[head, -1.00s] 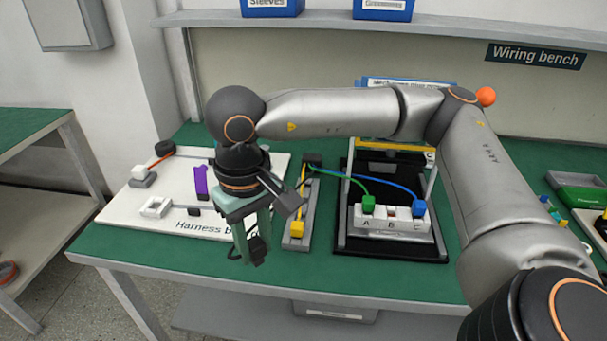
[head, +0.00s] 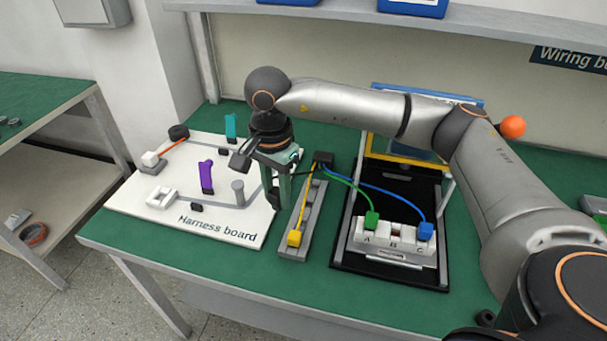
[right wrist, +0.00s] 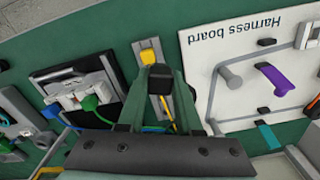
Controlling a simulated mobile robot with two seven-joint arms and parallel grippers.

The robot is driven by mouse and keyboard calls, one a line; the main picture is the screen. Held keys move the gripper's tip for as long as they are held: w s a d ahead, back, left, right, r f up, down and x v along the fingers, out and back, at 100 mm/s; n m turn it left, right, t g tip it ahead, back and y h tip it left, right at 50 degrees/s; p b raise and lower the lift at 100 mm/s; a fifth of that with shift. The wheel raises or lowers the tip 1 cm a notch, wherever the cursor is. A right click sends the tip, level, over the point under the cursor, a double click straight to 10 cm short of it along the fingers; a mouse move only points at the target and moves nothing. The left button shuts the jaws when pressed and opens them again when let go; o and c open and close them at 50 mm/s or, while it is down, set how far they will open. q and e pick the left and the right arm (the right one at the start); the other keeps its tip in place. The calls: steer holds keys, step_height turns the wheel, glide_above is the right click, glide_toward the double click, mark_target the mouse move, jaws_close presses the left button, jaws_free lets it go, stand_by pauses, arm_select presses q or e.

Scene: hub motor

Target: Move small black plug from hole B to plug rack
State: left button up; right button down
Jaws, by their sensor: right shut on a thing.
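My right gripper (head: 280,200) hangs, fingers down, above the bench just left of the plug rack. It is shut on the small black plug (right wrist: 160,76), which shows between the fingertips in the right wrist view. In the head view the fingers mostly hide the plug. The plug rack (head: 286,251) is a narrow grey strip with a yellow plug (head: 294,238) at its near end. The connector block (head: 385,248) has a green plug (head: 371,219) in A and a blue plug (head: 426,230) in C. Hole B (head: 396,231) holds no plug. My left gripper is not in view.
The white harness board (head: 150,200) lies left of the gripper, with a purple clip (head: 206,177) and a grey post (head: 238,191). Wires run from a black block (head: 323,158) behind the rack. A black tray (head: 345,230) holds the connector block. The bench front is clear.

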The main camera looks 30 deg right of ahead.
arm_select(q)
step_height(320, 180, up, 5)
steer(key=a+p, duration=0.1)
steer(key=p, duration=0.4)
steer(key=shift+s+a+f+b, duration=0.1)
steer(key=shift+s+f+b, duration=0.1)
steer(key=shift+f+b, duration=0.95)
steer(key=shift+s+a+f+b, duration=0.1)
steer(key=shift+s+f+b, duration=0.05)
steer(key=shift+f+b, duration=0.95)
arm_select(e)
steer(key=shift+w+d+f+m, duration=0.4)
steer(key=shift+d+f+m, duration=0.8)
steer(key=shift+f+m, duration=0.9)
steer(key=shift+w+d+f+m, duration=0.35)
steer(key=shift+d+f+m, duration=1.1)
steer(key=shift+m, duration=1.2)
steer(key=shift+w+d+f+m, duration=0.4)
steer(key=shift+d+f+m, duration=0.6)
steer(key=shift+f+m, duration=1.2)
arm_select(q)
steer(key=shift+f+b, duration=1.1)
steer(key=shift+b, duration=0.05)
arm_select(e)
steer(key=shift+f, duration=1.1)
steer(key=c, duration=0.5)
jaws_free()
